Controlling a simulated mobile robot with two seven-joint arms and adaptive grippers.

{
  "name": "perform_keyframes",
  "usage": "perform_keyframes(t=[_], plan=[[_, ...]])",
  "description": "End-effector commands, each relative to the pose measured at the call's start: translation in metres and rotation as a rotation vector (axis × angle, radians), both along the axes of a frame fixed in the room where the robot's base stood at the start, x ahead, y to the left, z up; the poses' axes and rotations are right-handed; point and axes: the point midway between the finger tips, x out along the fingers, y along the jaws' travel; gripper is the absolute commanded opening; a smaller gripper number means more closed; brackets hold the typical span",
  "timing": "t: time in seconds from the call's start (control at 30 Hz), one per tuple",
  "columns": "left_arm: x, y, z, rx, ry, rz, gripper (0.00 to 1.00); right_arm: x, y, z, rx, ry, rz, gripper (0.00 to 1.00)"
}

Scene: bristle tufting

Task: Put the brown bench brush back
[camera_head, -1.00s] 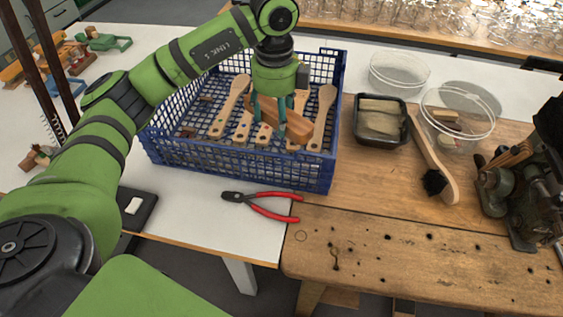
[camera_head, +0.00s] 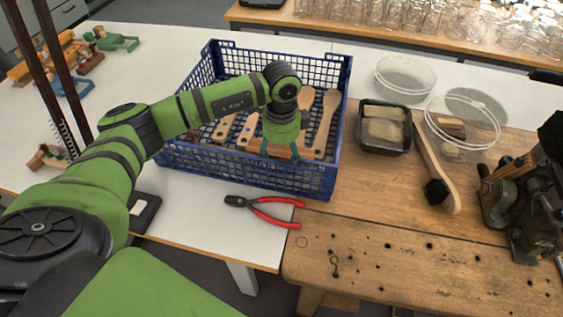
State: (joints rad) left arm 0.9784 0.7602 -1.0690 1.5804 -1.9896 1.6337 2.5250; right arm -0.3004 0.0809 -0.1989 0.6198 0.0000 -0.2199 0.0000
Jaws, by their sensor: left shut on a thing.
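My left gripper (camera_head: 281,152) points down inside the blue plastic crate (camera_head: 240,177), near its front wall. It is shut on a brown wooden brush (camera_head: 303,151), which is mostly hidden behind the gripper and the crate's mesh. I cannot tell whether the brush touches the crate floor. Several pale wooden handled pieces lie in the crate, one long one (camera_head: 326,122) at the right. My right gripper is not in view.
Red-handled pliers (camera_head: 268,212) lie in front of the crate. Right of it are a black tray (camera_head: 362,143), a black-bristled brush (camera_head: 435,176), clear round dishes (camera_head: 405,78) and a green machine (camera_head: 512,205). The front of the wooden bench is clear.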

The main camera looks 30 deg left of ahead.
Motion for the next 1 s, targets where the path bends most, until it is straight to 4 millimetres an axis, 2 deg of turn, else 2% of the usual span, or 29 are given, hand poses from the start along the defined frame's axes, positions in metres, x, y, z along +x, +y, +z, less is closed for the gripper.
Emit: perform_keyframes(t=[0.4, 0.8, 0.83, 0.87, 1.0], plan=[[0.0, 0.0, -0.048, 0.001, 0.0, -0.001, 0.33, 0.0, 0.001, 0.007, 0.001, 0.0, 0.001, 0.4], [0.0, 0.0, -0.054, 0.0, -0.001, -0.002, 0.33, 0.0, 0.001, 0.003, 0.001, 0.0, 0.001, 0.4], [0.0, 0.0, -0.054, 0.0, 0.0, -0.002, 0.67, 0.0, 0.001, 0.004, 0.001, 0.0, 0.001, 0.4], [0.0, 0.0, -0.053, 0.0, -0.001, -0.002, 0.73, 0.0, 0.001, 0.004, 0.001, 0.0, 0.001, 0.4], [0.0, 0.0, -0.053, 0.0, 0.0, -0.002, 0.73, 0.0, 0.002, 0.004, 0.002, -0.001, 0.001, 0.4]])
